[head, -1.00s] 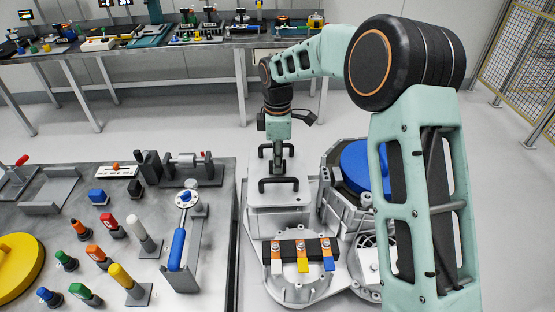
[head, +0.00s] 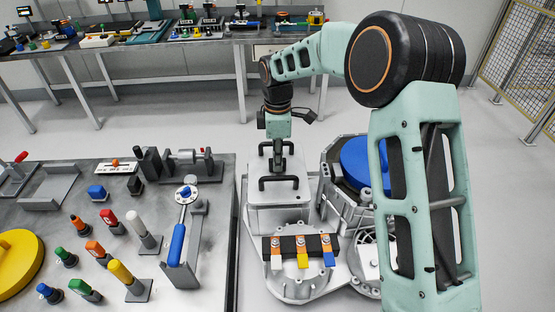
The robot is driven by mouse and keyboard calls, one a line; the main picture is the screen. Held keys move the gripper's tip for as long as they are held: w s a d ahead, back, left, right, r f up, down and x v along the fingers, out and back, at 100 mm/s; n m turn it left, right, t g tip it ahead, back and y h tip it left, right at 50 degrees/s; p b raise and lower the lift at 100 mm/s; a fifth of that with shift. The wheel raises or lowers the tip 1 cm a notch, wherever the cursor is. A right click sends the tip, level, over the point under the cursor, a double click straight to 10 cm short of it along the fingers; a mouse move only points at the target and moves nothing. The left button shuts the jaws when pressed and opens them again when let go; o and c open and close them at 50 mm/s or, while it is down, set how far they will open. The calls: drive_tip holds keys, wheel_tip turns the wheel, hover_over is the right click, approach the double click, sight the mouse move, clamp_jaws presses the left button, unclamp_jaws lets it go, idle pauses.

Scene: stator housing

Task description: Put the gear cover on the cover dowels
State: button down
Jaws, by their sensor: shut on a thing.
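The gear cover (head: 262,194) appears to be the light grey box-like cover with two black bar handles, right of the near table. The cover looks level over the light grey housing (head: 316,283). I cannot make out the cover dowels. I cannot tell whether the cover touches the housing or hangs just above it.
Right of the cover stands a grey ring housing with a blue disc (head: 356,165), partly behind my arm. A dark bar with orange, yellow and blue tabs (head: 301,247) lies in front. The near table (head: 219,250) holds a yellow disc (head: 18,262) and several coloured parts.

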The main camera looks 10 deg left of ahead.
drive_tip(key=shift+f+b, duration=0.6)
drive_tip(key=shift+f, duration=0.4)
idle(0.3)
drive_tip(key=c, duration=1.6)
unclamp_jaws()
drive_tip(key=shift+r, duration=0.15)
drive_tip(key=shift+r+p, duration=1.6)
drive_tip(key=shift+r, duration=0.5)
wheel_tip(320, 180, up, 12)
